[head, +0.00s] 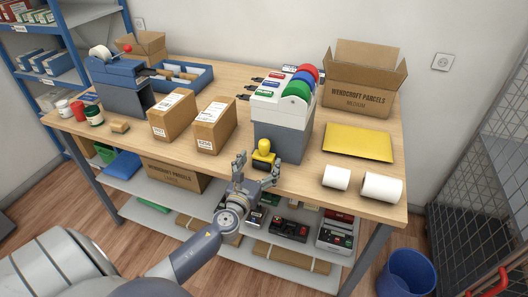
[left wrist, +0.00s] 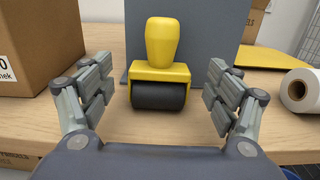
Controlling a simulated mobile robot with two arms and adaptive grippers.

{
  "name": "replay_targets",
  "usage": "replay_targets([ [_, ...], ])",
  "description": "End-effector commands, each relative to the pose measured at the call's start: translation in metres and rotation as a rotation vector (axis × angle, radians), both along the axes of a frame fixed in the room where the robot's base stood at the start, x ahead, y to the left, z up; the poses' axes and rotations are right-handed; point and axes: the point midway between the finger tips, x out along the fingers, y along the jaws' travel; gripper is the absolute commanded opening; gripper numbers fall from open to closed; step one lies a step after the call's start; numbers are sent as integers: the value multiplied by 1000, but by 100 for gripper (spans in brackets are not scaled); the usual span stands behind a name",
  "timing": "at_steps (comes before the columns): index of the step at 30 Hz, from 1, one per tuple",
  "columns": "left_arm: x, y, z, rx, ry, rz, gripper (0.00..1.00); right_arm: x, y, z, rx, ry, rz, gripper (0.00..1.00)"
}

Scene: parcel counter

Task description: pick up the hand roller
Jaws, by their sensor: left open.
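The hand roller (head: 263,154) has a yellow handle and frame. It stands upright on the wooden counter, in front of a grey tape dispenser stand. In the left wrist view the hand roller (left wrist: 160,70) shows its black roller resting on the counter. My left gripper (head: 240,168) is open just in front of the roller, at the counter's front edge. In the left wrist view the fingers of my left gripper (left wrist: 157,95) are spread to either side of the roller, apart from it and empty. My right gripper is not in view.
Two cardboard boxes (head: 214,124) stand left of the roller. The grey stand (head: 282,137) with coloured rolls is close behind it. A yellow envelope (head: 358,142) and two white rolls (head: 381,187) lie to the right. Bare counter (head: 300,180) lies between roller and white rolls.

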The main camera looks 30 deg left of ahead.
Motion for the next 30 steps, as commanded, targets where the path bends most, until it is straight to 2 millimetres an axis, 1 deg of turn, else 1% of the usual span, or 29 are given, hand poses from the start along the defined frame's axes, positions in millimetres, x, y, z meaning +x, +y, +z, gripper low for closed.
replay_targets([
  [1,8,2,2,-1,-2,2,82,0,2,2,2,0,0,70],
  [3,18,4,1,-2,-3,2,82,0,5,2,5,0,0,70],
  [6,30,7,0,-2,-1,1,82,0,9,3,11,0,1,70],
  [9,38,9,-1,-2,-1,2,82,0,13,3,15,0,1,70],
  [17,40,9,-1,-2,0,1,82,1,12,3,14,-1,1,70],
  [18,40,9,-1,-2,0,1,77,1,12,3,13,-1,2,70],
  [20,40,9,-1,-2,0,1,64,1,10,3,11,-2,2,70],
  [21,40,9,-1,-2,0,1,54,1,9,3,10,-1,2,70],
  [23,40,10,-1,-2,0,1,41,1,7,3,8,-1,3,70],
  [24,40,10,-1,-2,0,1,32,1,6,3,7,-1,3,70],
  [25,40,9,-1,-2,0,1,30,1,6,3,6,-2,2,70],
  [30,40,10,-1,-2,-1,1,29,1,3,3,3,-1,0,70],
])
